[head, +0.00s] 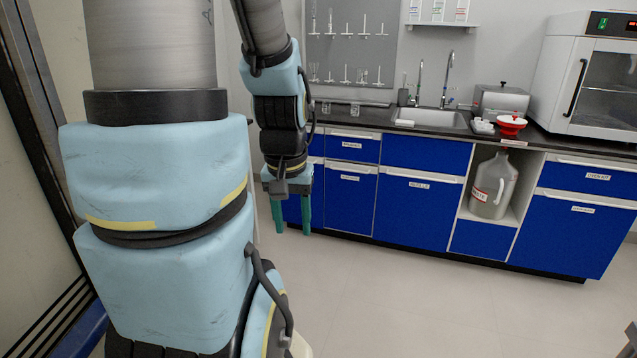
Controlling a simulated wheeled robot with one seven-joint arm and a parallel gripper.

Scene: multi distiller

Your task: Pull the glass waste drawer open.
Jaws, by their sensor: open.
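My gripper (292,231) hangs fingers-down in front of the left end of the blue cabinet row. Its two teal fingers are apart, with nothing between them. Right of it are an upper blue drawer (367,154) and a taller blue front (362,208) below, each with a pale handle strip and a small white label. The labels are too small for me to read surely, so I cannot tell which front is the glass waste drawer. All the fronts I see look shut. My gripper and wrist hide part of the leftmost fronts (317,146).
A dark countertop (345,120) with a sink (432,118) runs above the cabinets. An open bay holds a large jug (494,187). A white oven (595,75) stands at right. The pale floor (400,300) before the cabinets is clear. A metal-framed glass panel (30,180) stands at left.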

